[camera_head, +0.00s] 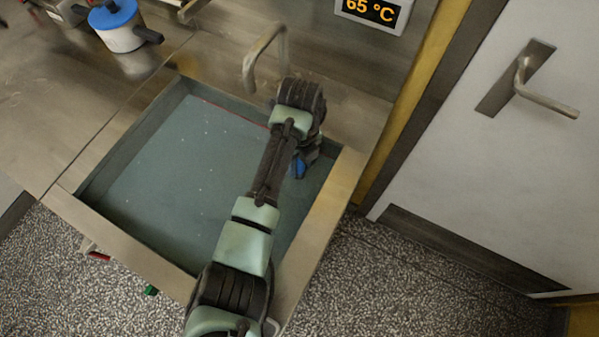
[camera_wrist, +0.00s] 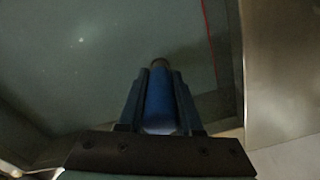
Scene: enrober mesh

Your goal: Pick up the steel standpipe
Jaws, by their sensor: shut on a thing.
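My gripper (camera_wrist: 160,95) is shut on a blue cylindrical part (camera_wrist: 160,103) with a brownish round end, seen between the two dark fingers in the wrist view. I take this to be the grip of the steel standpipe; no bare steel pipe shows. In the head view a bit of blue (camera_head: 298,167) shows below my wrist, over the right part of the sunken basin (camera_head: 130,250). My arm hides most of the gripper there. I cannot tell whether the held thing touches the basin floor.
A curved metal spout (camera_head: 262,50) rises behind the basin, close to my wrist. A blue-lidded white pot (camera_head: 122,35) stands at the upper left on the steel counter (camera_head: 40,130). A display (camera_head: 374,10) reads 65 °C. A white door (camera_head: 490,170) stands right; speckled floor lies in front.

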